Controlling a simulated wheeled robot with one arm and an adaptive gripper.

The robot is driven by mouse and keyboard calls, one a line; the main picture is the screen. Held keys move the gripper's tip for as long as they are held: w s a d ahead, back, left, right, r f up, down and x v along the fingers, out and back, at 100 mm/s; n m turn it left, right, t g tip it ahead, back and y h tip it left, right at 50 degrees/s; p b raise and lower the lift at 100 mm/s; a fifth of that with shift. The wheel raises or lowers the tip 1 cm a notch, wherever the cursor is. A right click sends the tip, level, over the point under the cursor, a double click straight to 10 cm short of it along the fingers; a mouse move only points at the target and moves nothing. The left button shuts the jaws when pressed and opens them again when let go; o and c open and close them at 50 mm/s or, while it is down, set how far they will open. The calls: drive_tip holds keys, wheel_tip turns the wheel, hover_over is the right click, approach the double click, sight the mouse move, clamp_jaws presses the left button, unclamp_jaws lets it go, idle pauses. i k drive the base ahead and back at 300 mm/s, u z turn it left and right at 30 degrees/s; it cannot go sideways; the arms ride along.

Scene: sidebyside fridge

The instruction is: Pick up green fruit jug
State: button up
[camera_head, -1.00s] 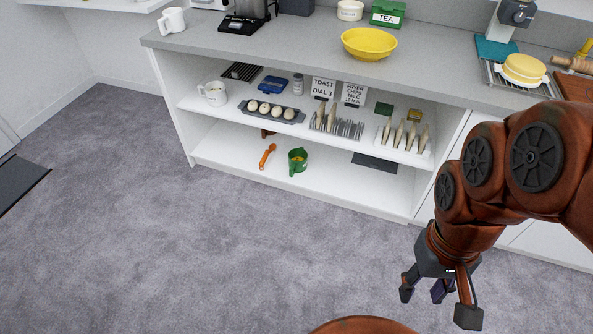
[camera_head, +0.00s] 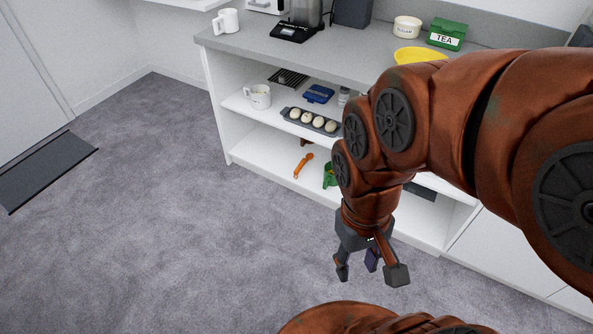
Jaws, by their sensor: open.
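The green fruit jug (camera_head: 328,175) stands on the bottom shelf of the open white shelf unit in the head view. Only its left part shows; my arm hides the rest. My gripper (camera_head: 371,272) hangs with its fingers spread and empty, pointing down over the grey carpet. It is in front of the shelf unit, below and to the right of the jug in the picture, and apart from it.
An orange tool (camera_head: 303,166) lies left of the jug on the bottom shelf (camera_head: 262,158). A white mug (camera_head: 258,97) and an egg tray (camera_head: 311,122) stand on the shelf above. The carpet at left is clear up to a dark mat (camera_head: 45,170).

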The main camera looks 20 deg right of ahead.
sight(329, 179)
drive_tip(key=u, duration=0.15)
drive_tip(key=i, duration=0.9)
drive_tip(key=z, duration=0.4)
